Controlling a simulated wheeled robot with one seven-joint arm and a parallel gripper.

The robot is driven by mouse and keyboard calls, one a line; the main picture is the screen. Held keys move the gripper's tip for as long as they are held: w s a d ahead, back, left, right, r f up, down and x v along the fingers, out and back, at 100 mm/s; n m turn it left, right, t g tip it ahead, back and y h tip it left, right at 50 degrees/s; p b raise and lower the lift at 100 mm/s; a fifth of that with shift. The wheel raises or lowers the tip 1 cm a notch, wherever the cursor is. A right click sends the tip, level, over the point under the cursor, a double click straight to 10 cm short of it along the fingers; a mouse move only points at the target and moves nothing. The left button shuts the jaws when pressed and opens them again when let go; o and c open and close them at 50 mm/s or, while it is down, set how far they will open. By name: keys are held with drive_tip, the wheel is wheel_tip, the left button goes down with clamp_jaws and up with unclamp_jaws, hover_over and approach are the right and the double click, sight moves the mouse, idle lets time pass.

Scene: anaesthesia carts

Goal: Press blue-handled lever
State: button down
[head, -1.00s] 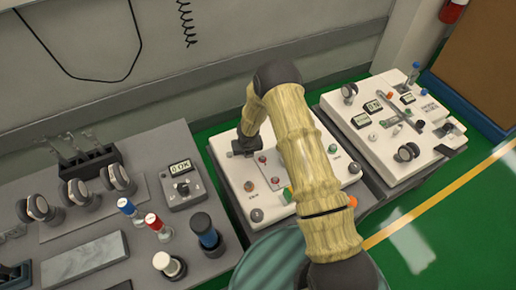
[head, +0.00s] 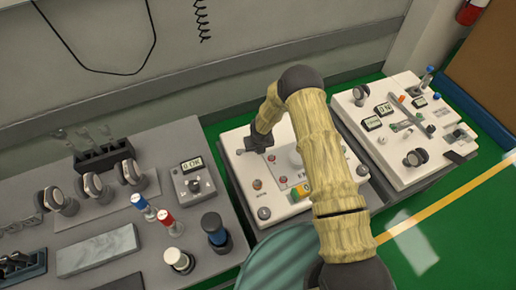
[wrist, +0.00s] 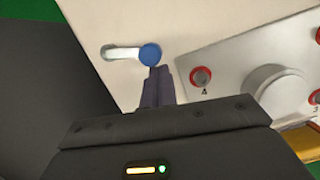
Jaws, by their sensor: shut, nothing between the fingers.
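The lever is a short silver arm with a round blue knob (wrist: 150,54) on the pale panel in the wrist view. It lies roughly flat across the picture, the knob at its right end. My gripper (wrist: 157,72) is shut and empty, its dark fingertips just below the knob. Whether they touch it I cannot tell. In the head view my gripper (head: 254,143) is over the back left of the middle cart's white panel (head: 234,165), and the lever does not show there.
In the wrist view a grey plate with a red button (wrist: 201,76) and a large pale knob (wrist: 275,88) lies to the right. The left cart holds a grey block (head: 98,250) and several knobs. The right cart (head: 385,150) has displays and switches.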

drive_tip(key=shift+r+p, duration=0.35)
drive_tip(key=shift+r, duration=0.15)
drive_tip(key=p+v, duration=0.5)
drive_tip(key=v, duration=0.4)
drive_tip(key=shift+s+p, duration=0.2)
drive_tip(key=shift+p, duration=0.2)
drive_tip(key=shift+d, duration=0.1)
